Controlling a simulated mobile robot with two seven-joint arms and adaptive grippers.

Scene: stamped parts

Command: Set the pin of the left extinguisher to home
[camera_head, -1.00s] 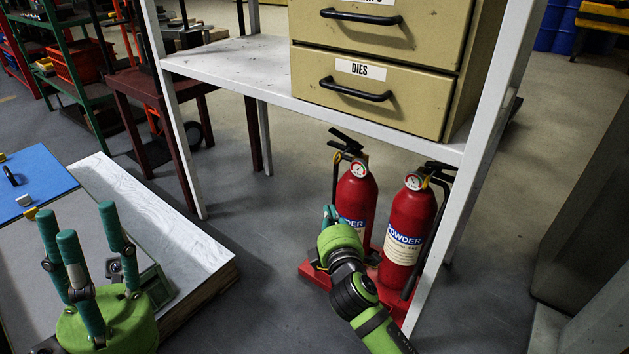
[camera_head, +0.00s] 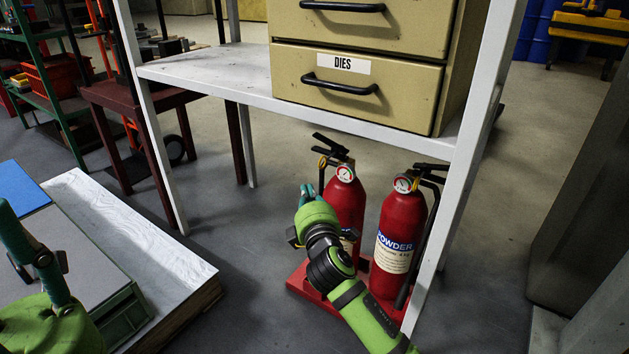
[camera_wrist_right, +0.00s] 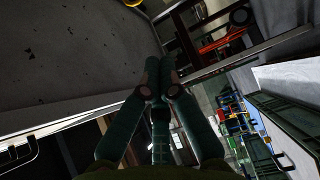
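The left extinguisher (camera_head: 346,199) stands upright on a red base under the bench, red with a gauge and black handle. A small yellow piece (camera_head: 322,162), perhaps its pin, shows beside the handle; its exact position is unclear. My right gripper (camera_head: 308,190) is in front and left of this extinguisher, below the handle, and covers part of its body. In the right wrist view, the teal fingers (camera_wrist_right: 159,65) meet at their tips with nothing visible between them. My left gripper (camera_head: 25,245) is at the lower left, partly cut off, its fingers apart and empty.
The right extinguisher (camera_head: 398,240) stands close beside it, labelled POWDER. A white bench leg (camera_head: 455,210) rises just right. The bench shelf (camera_head: 215,72) with drawers (camera_head: 355,90) hangs above. A low pallet-like stack (camera_head: 130,240) lies left; floor between is free.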

